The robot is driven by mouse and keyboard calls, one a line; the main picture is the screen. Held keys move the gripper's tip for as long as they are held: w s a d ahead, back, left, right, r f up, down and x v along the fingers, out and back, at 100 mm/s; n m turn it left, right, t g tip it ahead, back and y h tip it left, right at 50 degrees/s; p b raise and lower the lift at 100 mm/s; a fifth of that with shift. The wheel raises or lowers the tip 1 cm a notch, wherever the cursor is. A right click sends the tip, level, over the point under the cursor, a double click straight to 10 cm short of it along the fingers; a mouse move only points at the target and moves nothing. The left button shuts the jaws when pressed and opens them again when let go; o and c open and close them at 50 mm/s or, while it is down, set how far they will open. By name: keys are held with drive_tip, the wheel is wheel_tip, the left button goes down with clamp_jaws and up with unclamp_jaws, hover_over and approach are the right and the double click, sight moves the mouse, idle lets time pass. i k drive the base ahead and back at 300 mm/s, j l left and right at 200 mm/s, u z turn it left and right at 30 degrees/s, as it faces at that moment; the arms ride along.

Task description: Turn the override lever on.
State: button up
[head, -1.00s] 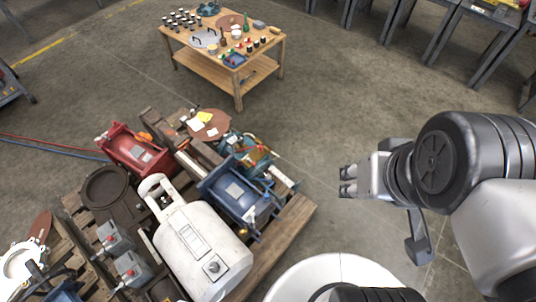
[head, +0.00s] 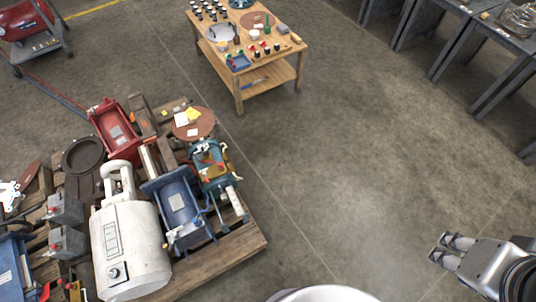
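No lever is clearly marked as the override lever. Two small grey boxes, a rear one (head: 65,208) and a front one (head: 67,242), stand at the left of the loaded pallet, each with a small red part. Whether either red part is the lever is too small to tell. My gripper (head: 441,249) is at the lower right, over bare floor and far from the pallet. Its two fingers are apart with nothing between them.
The wooden pallet (head: 225,257) carries a white tank (head: 130,250), a blue machine (head: 180,212), a red machine (head: 115,125) and a teal one (head: 212,165). A wooden table (head: 240,88) stands behind. Grey benches (head: 470,35) line the upper right. The middle floor is clear.

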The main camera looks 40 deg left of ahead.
sight(204, 173)
drive_tip(key=i+l+u, duration=0.1)
drive_tip(key=i+u, duration=0.2)
drive_tip(key=i, duration=0.2)
drive_tip(key=i+l+u, duration=0.3)
drive_tip(key=i, duration=0.15)
drive_tip(key=i+l+u, duration=0.3)
drive_tip(key=i, duration=0.2)
drive_tip(key=i+j+u, duration=0.25)
drive_tip(key=u, duration=0.25)
drive_tip(key=i+j+u, duration=0.15)
drive_tip(key=u, duration=0.3)
drive_tip(key=i+u, duration=0.65)
drive_tip(key=u, duration=0.35)
drive_tip(key=i+l+u, duration=0.2)
drive_tip(key=u, duration=0.25)
drive_tip(key=i+j+u, duration=0.2)
drive_tip(key=i+u, duration=0.25)
drive_tip(key=i, duration=0.15)
